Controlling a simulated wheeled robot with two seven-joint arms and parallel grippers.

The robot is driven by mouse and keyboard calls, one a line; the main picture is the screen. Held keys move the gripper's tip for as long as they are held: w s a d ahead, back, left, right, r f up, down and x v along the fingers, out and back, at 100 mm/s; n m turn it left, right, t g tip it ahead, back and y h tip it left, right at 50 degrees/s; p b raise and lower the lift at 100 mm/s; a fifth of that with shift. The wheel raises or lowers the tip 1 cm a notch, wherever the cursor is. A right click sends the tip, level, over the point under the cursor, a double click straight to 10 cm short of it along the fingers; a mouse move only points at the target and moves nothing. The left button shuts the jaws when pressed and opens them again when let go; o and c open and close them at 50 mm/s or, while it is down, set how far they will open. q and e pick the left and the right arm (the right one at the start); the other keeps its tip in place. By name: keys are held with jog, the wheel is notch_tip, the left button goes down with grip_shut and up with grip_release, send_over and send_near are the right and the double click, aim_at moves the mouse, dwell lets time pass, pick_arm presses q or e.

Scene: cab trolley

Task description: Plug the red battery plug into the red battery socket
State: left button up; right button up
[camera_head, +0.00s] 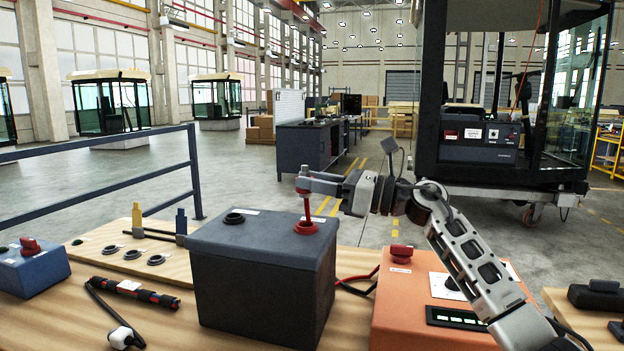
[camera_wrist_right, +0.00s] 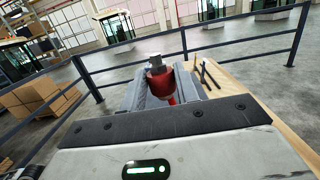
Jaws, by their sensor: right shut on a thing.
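The red battery plug (camera_head: 307,206) is upright, gripped near its top by my right gripper (camera_head: 309,184). In the right wrist view the plug (camera_wrist_right: 161,84) sits between the two grey fingers of my right gripper (camera_wrist_right: 162,92), with a grey cap on top. The red battery socket (camera_head: 306,228) is a red ring on the right part of the dark battery's top (camera_head: 262,238). The plug's thin red lower end comes down over the ring in the head view; I cannot tell how deep it sits. My left gripper is out of view.
A black socket (camera_head: 234,218) is on the battery's left part. An orange box (camera_head: 421,316) with a red knob (camera_head: 401,253) stands to the right. A wooden board (camera_head: 120,241) with black rings and two upright plugs, a blue box (camera_head: 32,270) and a black-red tool (camera_head: 133,291) are left.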

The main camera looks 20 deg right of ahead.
aim_at(303, 197)
jog(key=shift+s+f, duration=0.15)
jog(key=shift+f, duration=0.15)
jog(key=shift+f+b, duration=0.55)
jog(key=shift+f, duration=0.15)
jog(key=shift+f+b, duration=0.4)
jog(key=shift+f, duration=0.25)
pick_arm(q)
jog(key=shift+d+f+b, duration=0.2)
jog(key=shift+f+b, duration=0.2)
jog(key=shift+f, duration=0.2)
pick_arm(e)
jog(key=shift+f, duration=0.65)
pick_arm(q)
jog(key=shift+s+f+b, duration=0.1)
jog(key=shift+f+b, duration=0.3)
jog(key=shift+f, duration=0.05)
